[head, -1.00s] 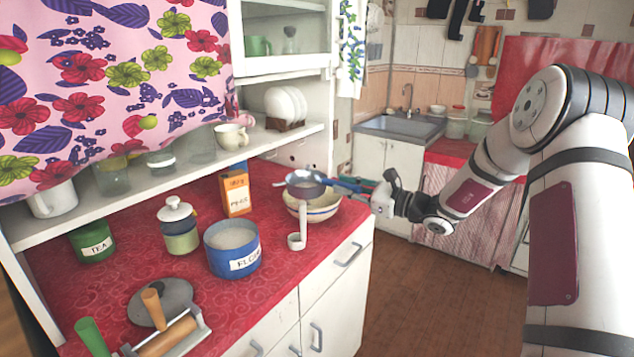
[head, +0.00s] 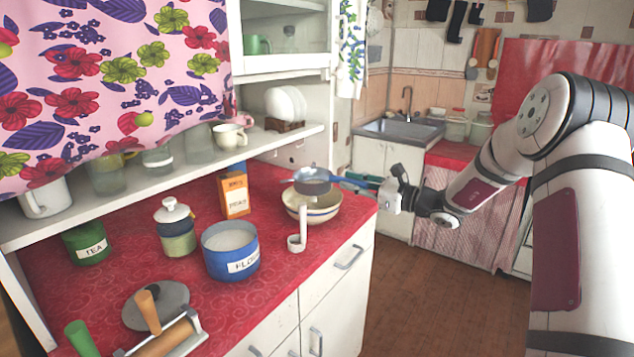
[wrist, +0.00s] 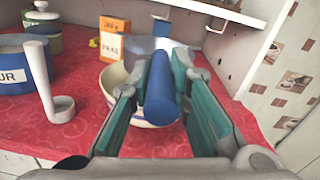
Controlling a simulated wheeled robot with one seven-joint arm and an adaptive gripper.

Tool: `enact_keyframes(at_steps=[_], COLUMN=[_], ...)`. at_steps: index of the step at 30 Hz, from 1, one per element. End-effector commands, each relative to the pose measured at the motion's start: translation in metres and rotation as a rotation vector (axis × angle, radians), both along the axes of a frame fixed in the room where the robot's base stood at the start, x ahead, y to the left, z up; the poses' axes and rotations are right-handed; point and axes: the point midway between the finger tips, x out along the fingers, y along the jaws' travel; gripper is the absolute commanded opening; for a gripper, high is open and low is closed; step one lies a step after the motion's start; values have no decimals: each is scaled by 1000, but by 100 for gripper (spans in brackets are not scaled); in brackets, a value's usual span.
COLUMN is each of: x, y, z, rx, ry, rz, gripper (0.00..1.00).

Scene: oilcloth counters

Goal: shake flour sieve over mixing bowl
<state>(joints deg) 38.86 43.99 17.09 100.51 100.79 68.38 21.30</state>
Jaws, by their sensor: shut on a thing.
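The flour sieve (head: 312,186) is a grey round pan with a blue handle (head: 348,181). It hangs just above the mixing bowl (head: 325,214), a cream bowl with a dark band, on the red counter. My gripper (head: 383,190) is shut on the blue handle, to the right of the bowl. In the wrist view the handle (wrist: 161,92) lies between the green-padded fingers, and the sieve and handle hide part of the bowl (wrist: 112,80). A blue flour canister (head: 231,257) with white contents stands left of the bowl.
A white measuring scoop (head: 297,242) stands in front of the bowl. An orange box (head: 235,196) is behind it to the left. A lidded jar (head: 177,232) and green tea tin (head: 87,242) stand farther left. The shelf (head: 265,143) overhangs the back; the counter's front right is clear.

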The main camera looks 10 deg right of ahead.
Motion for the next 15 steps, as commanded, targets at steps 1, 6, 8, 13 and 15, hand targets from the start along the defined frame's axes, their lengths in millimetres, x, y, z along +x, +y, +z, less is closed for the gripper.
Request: enact_keyframes(at_steps=[1,6,8,13,15], x=[-9,-21,-22,-22,-22], y=[7,22,23,24,24], z=[5,3,2,1,1], rx=[3,1,1,0,0], ry=[2,0,-1,-2,-2], rz=[2,0,-1,-1,-1], gripper=[0,0,0,0,0])
